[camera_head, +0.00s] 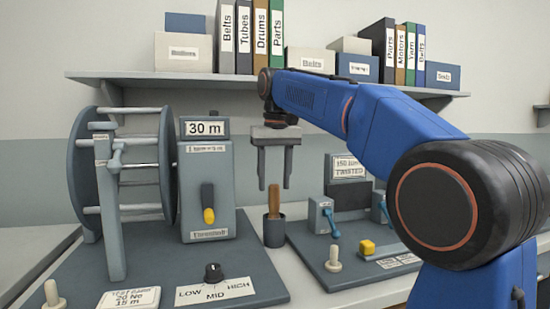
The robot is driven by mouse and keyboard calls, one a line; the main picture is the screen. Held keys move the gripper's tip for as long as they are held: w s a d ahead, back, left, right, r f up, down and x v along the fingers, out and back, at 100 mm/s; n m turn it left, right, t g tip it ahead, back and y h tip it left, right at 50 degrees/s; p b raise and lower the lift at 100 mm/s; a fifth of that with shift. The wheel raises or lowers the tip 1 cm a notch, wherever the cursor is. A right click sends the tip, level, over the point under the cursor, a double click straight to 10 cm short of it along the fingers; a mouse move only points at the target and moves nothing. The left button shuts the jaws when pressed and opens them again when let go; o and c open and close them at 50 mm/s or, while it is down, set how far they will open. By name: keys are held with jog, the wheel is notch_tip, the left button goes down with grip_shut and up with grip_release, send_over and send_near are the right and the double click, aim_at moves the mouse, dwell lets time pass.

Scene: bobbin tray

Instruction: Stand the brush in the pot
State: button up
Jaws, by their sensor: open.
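A dark grey pot (274,233) stands on the bench between two grey machine bases. The brush (274,200) shows as an upright brown handle rising from the pot's mouth, with its lower end hidden inside the pot. My gripper (274,187) points straight down above the pot. Its two fingers are apart, one on each side of the upper part of the handle, with gaps visible between fingers and handle. Whether the fingers are level with the handle in depth is hard to tell from this one view.
A reel frame (125,175) and a box with a yellow-tipped lever (207,190) stand to the left. A knob (213,273) sits in front. Small levers (328,218) and a yellow block (367,247) are to the right. A shelf (230,78) with binders runs behind.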

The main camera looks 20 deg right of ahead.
notch_tip(320, 180, up, 9)
jog(key=s, duration=0.1)
jog(key=shift+s+f, duration=0.1)
jog(key=shift+f, duration=0.05)
dwell(0.8)
